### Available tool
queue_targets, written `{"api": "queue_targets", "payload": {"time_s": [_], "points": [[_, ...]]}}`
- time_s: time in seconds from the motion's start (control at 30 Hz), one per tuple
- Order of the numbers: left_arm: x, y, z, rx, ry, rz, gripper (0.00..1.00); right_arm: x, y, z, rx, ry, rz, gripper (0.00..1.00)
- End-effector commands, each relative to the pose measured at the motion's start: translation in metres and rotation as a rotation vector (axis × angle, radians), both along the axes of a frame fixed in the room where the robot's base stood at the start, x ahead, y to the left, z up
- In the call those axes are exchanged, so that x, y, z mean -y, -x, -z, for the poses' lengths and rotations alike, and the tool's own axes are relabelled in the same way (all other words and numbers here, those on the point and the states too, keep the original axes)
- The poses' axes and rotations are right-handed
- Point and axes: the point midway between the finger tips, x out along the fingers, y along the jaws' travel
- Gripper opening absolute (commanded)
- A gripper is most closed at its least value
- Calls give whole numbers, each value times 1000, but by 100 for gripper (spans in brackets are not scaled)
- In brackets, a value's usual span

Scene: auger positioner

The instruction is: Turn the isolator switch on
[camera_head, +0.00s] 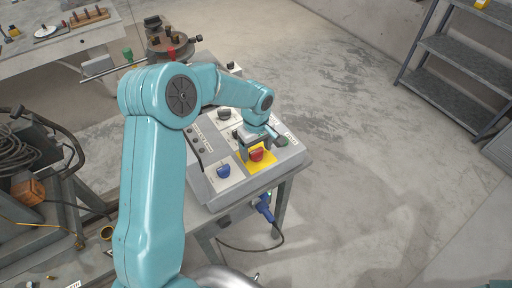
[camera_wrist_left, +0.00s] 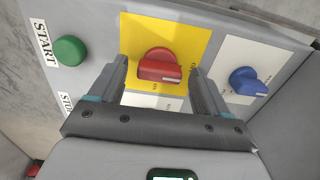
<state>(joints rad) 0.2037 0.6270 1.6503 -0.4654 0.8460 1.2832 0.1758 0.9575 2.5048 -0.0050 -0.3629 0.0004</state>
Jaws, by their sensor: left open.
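The red rotary switch (camera_head: 256,154) sits on a yellow plate (camera_head: 243,165) on the sloped grey control panel (camera_head: 208,188). In the left wrist view the red switch (camera_wrist_left: 159,67) shows its raised handle lying roughly across the picture, with small labels too small to read surely. My left gripper (camera_wrist_left: 158,78) is open, its two fingers on either side of the red switch, with gaps to it in the picture. In the head view my left gripper (camera_head: 256,144) is just above the switch, partly hidden by its own wrist. My right gripper is not seen.
A blue knob (camera_wrist_left: 248,82) and a green START button (camera_wrist_left: 70,51) flank the yellow plate. A black knob (camera_head: 224,114) is further back on the panel. A blue plug (camera_head: 265,206) with a cable hangs at the bench's side. Open floor lies to the right.

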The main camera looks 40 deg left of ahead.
Motion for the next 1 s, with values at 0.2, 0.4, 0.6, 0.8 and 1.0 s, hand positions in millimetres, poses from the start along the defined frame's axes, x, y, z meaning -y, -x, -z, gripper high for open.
{"api": "queue_targets", "payload": {"time_s": [0.2, 0.4, 0.6, 0.8, 1.0], "points": [[0, 0, 0, 0, 0, 0, 25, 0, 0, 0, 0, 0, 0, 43], [0, 0, -1, 0, -1, 3, 21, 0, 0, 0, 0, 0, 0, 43], [-1, 0, 0, 2, -1, 48, 21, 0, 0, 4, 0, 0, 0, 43], [-1, -1, 0, 4, -2, 169, 21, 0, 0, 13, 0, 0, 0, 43], [-1, -1, 0, 5, -4, 349, 21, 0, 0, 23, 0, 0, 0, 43]]}}
